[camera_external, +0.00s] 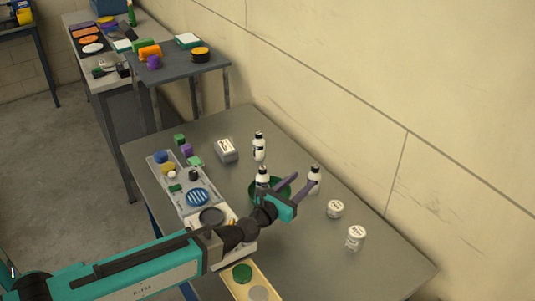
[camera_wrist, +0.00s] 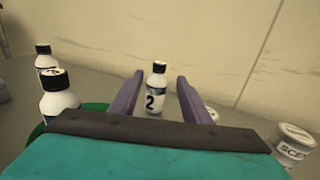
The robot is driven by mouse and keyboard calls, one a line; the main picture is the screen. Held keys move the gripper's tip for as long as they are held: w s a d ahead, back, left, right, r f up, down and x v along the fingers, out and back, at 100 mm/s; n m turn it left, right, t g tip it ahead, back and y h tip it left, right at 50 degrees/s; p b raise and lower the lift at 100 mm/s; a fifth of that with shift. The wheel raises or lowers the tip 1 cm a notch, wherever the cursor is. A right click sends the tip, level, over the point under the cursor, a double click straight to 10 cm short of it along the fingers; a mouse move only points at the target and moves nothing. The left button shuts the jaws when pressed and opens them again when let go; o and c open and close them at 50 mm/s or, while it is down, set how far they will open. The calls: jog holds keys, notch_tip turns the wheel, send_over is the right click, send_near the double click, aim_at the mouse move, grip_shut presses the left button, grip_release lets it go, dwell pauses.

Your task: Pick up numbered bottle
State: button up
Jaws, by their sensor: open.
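A white bottle with a black cap and a black "2" on its label (camera_wrist: 155,92) stands upright in the wrist view, between and beyond my purple fingers. In the external view this bottle (camera_external: 315,173) is at the fingertips. My gripper (camera_external: 303,180) is open and empty, its fingers spread toward the bottle; in the wrist view the gripper (camera_wrist: 157,88) has a finger on each side of it. Whether a finger touches it, I cannot tell. Two similar bottles stand to the left, one farther back (camera_external: 259,148) and one nearer (camera_external: 262,176). Their numbers are not readable.
A green round dish (camera_external: 284,187) lies partly hidden beneath my gripper. Two white jars (camera_external: 335,209) (camera_external: 355,238) stand to the right. A grey tray (camera_external: 181,206) with small items and a white-topped box (camera_external: 226,150) are left. The wall runs behind the table.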

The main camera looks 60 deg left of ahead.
aim_at(313, 171)
jog(key=shift+p+x, duration=1.1)
jog(key=shift+x, duration=2.85)
jog(key=shift+p+x, duration=1.45)
jog(key=shift+x, duration=1.15)
jog(key=shift+f, duration=0.15)
grip_shut()
